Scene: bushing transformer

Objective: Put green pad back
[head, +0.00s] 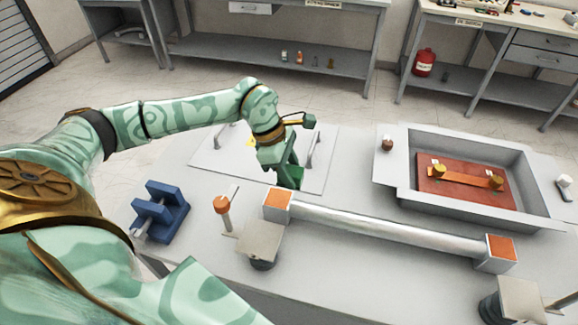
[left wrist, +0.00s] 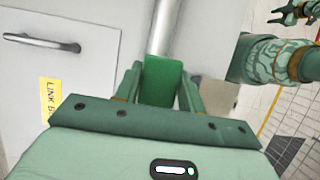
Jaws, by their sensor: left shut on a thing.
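The green pad (left wrist: 162,82) is a small flat block. It sits between the two fingers of my left gripper (head: 290,180), which is shut on it. The pad is mostly hidden there by the fingers. I cannot tell whether it touches the surface below. My right gripper (left wrist: 289,13) shows small at the top right of the left wrist view, its fingers apart and apparently empty.
A silver bar (head: 385,226) with orange-topped end blocks lies across the table (head: 330,280). A blue clamp-like fixture (head: 160,212) stands at the left, with an orange-topped tool (head: 222,205) beside it. A grey tray (head: 395,168) holds a reddish-brown plate (head: 445,192) at the right. The cover plate has raised handles.

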